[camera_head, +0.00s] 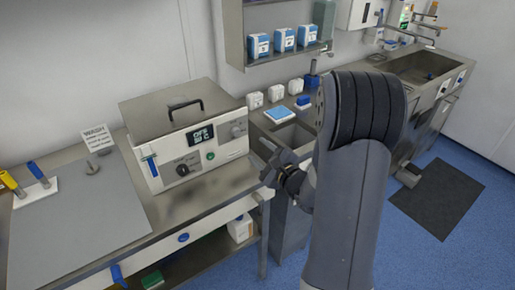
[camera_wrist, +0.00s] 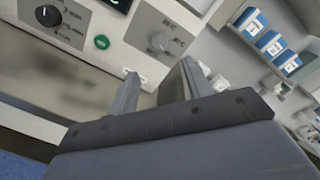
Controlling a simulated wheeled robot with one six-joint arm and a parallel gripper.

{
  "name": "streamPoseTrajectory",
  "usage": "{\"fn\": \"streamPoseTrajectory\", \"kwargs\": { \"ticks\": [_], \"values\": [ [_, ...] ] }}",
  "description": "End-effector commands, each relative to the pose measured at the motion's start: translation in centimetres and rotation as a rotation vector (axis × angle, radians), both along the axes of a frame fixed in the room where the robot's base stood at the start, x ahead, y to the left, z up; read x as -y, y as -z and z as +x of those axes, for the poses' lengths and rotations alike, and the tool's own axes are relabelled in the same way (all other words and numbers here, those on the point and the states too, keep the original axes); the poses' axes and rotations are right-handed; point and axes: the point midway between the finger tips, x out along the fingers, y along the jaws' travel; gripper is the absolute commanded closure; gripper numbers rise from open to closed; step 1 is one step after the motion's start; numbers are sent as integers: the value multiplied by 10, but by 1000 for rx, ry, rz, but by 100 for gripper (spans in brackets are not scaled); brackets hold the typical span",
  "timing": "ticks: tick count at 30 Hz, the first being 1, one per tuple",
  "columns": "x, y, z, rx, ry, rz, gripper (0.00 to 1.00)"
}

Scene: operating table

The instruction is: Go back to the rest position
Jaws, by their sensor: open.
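My gripper (camera_head: 268,160) is in front of the right end of the steel machine (camera_head: 180,118) on the counter, near the edge of a sink recess. My forearm hides part of it in the head view. In the wrist view my gripper (camera_wrist: 155,92) shows two fingers spread apart with nothing between them. The machine's front panel with a dark knob and a green button (camera_wrist: 101,41) lies beyond the fingers, and I cannot tell how near.
A steel counter (camera_head: 205,188) with a grey mat (camera_head: 85,215) runs along the left. A wall shelf (camera_head: 235,40) holds blue-and-white boxes. A sink unit (camera_head: 425,70) stands at the back right. Blue floor (camera_head: 465,230) and a dark mat (camera_head: 436,198) lie at right.

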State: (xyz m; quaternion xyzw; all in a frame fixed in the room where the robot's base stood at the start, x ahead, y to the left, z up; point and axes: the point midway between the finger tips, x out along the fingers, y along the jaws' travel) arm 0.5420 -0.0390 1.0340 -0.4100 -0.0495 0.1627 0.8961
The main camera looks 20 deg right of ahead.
Motion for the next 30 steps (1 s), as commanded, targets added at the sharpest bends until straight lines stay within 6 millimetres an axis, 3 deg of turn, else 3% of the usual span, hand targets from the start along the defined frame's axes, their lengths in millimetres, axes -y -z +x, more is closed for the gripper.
{"fn": "streamPoseTrajectory", "kwargs": {
  "ticks": [7,21,30],
  "values": [
    [-7,-1,18,1,-3,0,52],
    [-34,3,95,1,-2,-1,52],
    [-36,4,102,12,-1,-33,52]
  ]
}}
